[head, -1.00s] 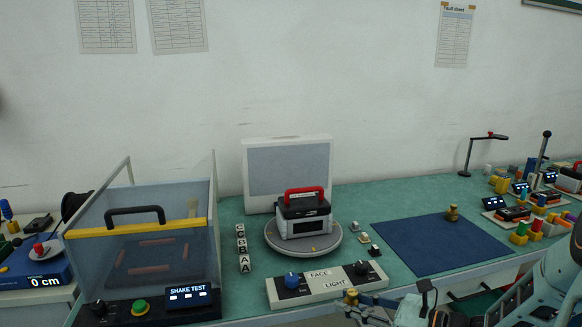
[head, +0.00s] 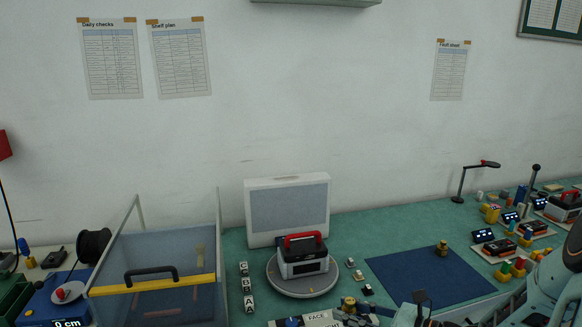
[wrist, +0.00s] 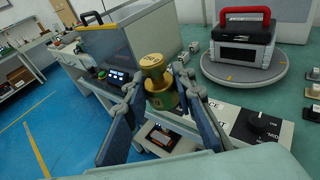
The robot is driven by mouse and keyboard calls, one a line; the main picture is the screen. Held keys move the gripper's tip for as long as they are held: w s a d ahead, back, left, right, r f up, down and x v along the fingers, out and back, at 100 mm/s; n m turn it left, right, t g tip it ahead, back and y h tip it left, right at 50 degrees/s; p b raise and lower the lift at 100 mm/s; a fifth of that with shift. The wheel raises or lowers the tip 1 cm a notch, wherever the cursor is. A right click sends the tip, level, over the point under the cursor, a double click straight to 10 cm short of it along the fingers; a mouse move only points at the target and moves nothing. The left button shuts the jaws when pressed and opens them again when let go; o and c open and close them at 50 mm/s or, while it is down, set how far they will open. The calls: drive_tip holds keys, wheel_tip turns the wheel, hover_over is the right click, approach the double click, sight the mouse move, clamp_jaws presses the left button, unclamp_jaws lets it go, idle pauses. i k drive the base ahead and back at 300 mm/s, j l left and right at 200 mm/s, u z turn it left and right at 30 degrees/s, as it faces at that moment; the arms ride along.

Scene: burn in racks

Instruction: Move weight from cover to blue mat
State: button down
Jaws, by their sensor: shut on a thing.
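A brass weight (wrist: 157,82) with a knob top is held between the two fingers of my gripper (wrist: 160,100) in the wrist view. In the head view my gripper (head: 358,311) and the held weight (head: 349,303) are at the bottom edge, over the right end of the face/light panel. The blue mat (head: 425,275) lies to the right of them, apart from the held weight. A second brass weight (head: 442,249) stands upright near the mat's back edge. A clear box (head: 150,255) with a yellow bar and black handle, possibly the cover, is at left.
A grey turntable (head: 303,285) carries a device with a red handle (head: 303,240). Small blocks (head: 358,275) stand between turntable and mat. The panel (head: 322,318) is at the front edge. Several devices and blocks (head: 510,265) crowd the right. Most of the mat is bare.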

sight(393, 274)
drive_tip(key=i+l+z, duration=0.1)
drive_tip(key=i+z, duration=0.3)
drive_tip(key=i+j+z, duration=0.1)
drive_tip(key=i+z, duration=0.3)
drive_tip(key=i, duration=0.25)
